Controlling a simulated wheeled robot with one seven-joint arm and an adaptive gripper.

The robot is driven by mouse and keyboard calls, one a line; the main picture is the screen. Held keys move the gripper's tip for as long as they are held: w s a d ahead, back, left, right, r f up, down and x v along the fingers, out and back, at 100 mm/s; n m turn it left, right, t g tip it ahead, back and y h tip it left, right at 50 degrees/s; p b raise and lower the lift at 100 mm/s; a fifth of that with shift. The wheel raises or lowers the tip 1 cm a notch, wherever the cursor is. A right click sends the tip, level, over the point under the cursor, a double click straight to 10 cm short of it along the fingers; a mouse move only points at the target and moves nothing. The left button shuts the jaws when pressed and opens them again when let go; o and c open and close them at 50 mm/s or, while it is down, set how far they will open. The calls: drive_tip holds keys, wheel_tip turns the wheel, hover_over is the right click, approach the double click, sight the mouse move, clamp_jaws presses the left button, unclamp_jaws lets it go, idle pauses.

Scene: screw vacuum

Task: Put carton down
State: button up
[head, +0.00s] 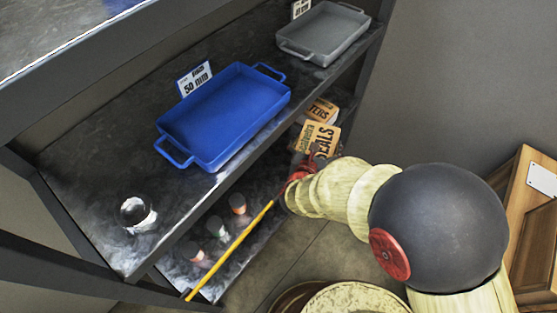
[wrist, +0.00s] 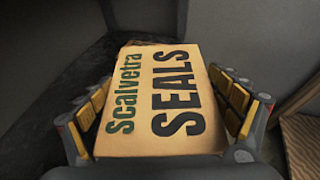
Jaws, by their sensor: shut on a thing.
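A tan carton (wrist: 160,100) with "Scalvetra SEALS" printed on it fills the middle of the wrist view. My gripper (wrist: 165,88) has its padded fingers along the carton's left and right sides and is shut on it. In the head view the carton (head: 318,139) is at the right end of the lower shelf, just beyond my gripper (head: 311,160). Its underside is hidden, so I cannot tell whether it touches the shelf. My arm and fingers hide part of it.
A second carton (head: 322,109) is just behind the held one. A blue tray (head: 222,118), a grey tray (head: 322,35) and a glass jar (head: 136,213) stand on the upper shelf (head: 95,165). Several capped containers (head: 217,227) stand lower left, near a yellow bar (head: 230,250).

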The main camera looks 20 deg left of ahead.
drive_tip(key=shift+n+y, duration=0.4)
drive_tip(key=s+a+f, duration=0.1)
drive_tip(key=a, duration=0.1)
drive_tip(key=s+a+f, duration=0.1)
drive_tip(key=s+a, duration=0.1)
drive_tip(key=shift+f, duration=0.1)
drive_tip(key=shift+a+f+b, duration=0.25)
drive_tip(key=shift+b, duration=0.05)
drive_tip(key=shift+w+a+f+b, duration=1.35)
drive_tip(key=shift+w+a+f, duration=0.25)
drive_tip(key=shift+f, duration=0.5)
drive_tip(key=shift+w+a+f+b, duration=1.45)
drive_tip(key=shift+a+f, duration=0.3)
drive_tip(key=shift+f, duration=0.35)
drive_tip(key=shift+w+a+f+b, duration=1.3)
drive_tip(key=shift+w+a+f, duration=0.3)
drive_tip(key=shift+f, duration=0.5)
drive_tip(key=shift+s+f, duration=0.1)
drive_tip(key=shift+f, duration=0.05)
drive_tip(key=o, duration=1.6)
drive_tip(key=shift+f, duration=0.1)
drive_tip(key=shift+o, duration=0.2)
